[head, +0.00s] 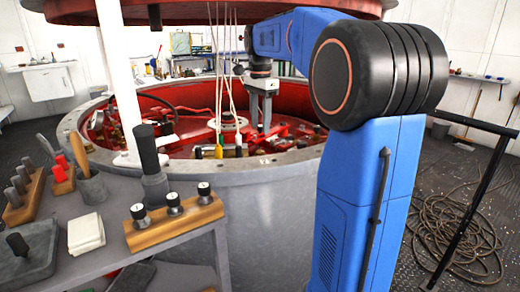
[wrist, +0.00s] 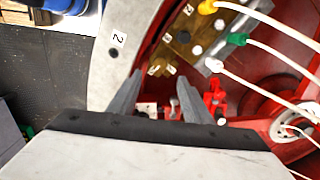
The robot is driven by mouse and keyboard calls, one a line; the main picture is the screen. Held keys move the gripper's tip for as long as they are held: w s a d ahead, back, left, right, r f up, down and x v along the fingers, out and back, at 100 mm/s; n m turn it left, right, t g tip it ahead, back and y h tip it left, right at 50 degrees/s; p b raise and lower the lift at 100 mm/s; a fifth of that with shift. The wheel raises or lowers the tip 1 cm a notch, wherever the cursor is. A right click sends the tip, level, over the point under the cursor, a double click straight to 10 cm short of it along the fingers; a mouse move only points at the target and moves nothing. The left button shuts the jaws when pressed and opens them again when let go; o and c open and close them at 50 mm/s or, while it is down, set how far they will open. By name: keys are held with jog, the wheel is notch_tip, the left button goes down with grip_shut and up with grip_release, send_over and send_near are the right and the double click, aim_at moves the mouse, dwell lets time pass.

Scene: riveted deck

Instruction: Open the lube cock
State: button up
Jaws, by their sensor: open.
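My gripper (wrist: 160,78) is open, its two grey fingers pointing into the red-lined well, with nothing held between them. In the head view, my gripper (head: 261,110) hangs over the far part of the round well. I cannot tell for certain which part is the lube cock. A small upright red fitting (wrist: 215,97) stands just right of the right finger in the wrist view, apart from it. Small red and white parts (wrist: 172,104) show between the fingers, partly hidden by the gripper body. A brass block (wrist: 192,30) with round fittings and small tags lies beyond the fingertips.
The grey ring rim (wrist: 118,60) has a tag reading 2. White lines with yellow (wrist: 207,7), green (wrist: 238,39) and white ends cross the well's right side. In the head view, a white post (head: 117,75) stands left, and a tool bench (head: 190,245) is in front.

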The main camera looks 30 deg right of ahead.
aim_at(260, 152)
notch_tip(260, 152, down, 10)
dwell(0.5)
jog(key=c, duration=1.1)
